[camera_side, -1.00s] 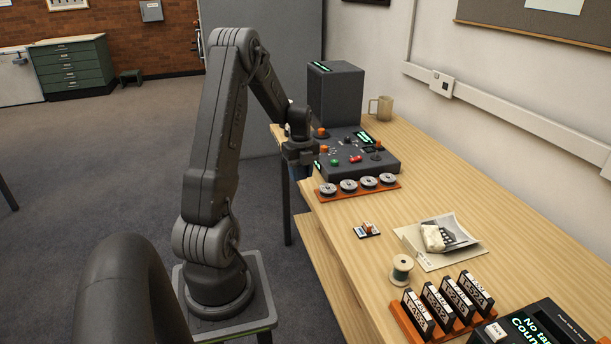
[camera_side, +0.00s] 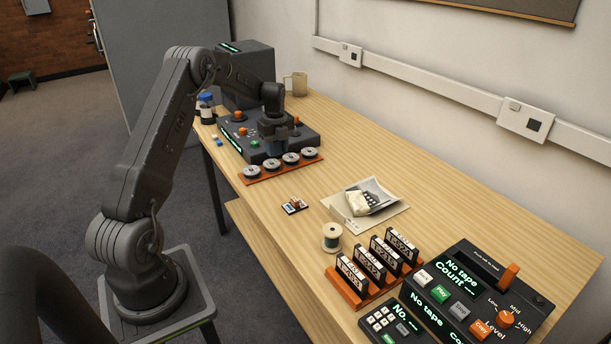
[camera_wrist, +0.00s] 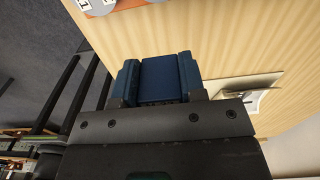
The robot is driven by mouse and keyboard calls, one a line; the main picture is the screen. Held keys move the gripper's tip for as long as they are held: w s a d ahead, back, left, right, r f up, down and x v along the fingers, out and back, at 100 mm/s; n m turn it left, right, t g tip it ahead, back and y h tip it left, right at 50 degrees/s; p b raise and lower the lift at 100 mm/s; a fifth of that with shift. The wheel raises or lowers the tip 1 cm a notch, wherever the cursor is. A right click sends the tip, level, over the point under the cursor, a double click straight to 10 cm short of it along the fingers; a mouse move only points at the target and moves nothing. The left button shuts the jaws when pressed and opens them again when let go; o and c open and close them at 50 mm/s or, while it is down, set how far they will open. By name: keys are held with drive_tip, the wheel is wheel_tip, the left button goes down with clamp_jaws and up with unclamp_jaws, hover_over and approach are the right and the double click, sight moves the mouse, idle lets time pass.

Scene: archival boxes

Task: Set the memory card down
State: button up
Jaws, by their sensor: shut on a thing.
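My gripper (camera_side: 275,143) hangs over the right part of the dark control console (camera_side: 236,137), just behind the rack of reels. In the wrist view, the two blue fingers of my gripper (camera_wrist: 159,72) are closed on a dark blue flat piece (camera_wrist: 160,82) between them, which I take to be the memory card. Its lower part is hidden by the gripper body. In the side view the card is too small and dark to make out. I cannot tell whether it touches the console.
An orange rack of reels (camera_side: 251,173) stands before the console. A small black plate with an orange part (camera_side: 294,205), a spool (camera_side: 332,238), an open envelope (camera_side: 385,215), a cassette rack (camera_side: 345,289) and a tape unit (camera_side: 480,300) lie to the right. Bare wood lies between.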

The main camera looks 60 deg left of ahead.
hover_over(306, 179)
wheel_tip(306, 179, down, 5)
drive_tip(key=shift+s+f, duration=0.1)
drive_tip(key=shift+f, duration=0.1)
drive_tip(key=shift+d+f, duration=0.1)
drive_tip(key=shift+f, duration=1.9)
drive_tip(key=shift+f, duration=0.15)
drive_tip(key=o, duration=0.9)
